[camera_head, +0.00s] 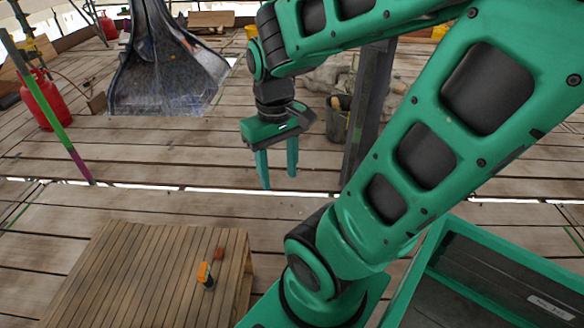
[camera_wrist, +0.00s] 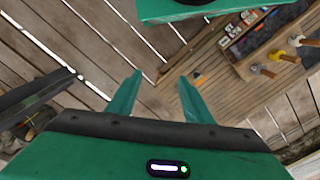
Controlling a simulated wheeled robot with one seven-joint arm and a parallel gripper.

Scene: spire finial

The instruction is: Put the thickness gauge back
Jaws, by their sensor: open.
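My gripper (camera_head: 278,168) hangs in mid-air in the head view, fingers pointing down and apart, with nothing between them. In the wrist view its two green fingers (camera_wrist: 160,92) also stand apart over bare planks. An orange and black item (camera_head: 206,275) stands on the slatted wooden table (camera_head: 140,270), at lower left in the head view and well away from my gripper. I cannot tell whether it is the thickness gauge. A small dark red piece (camera_head: 219,253) lies beside it. No other thing can be picked out as the gauge.
In the wrist view a tray of small items (camera_wrist: 240,38) and several handled tools (camera_wrist: 284,56) sit at upper right. A dark post (camera_head: 367,110) stands just right of my gripper, with a bucket (camera_head: 338,118) beside it. A red gas cylinder (camera_head: 45,98) stands at left.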

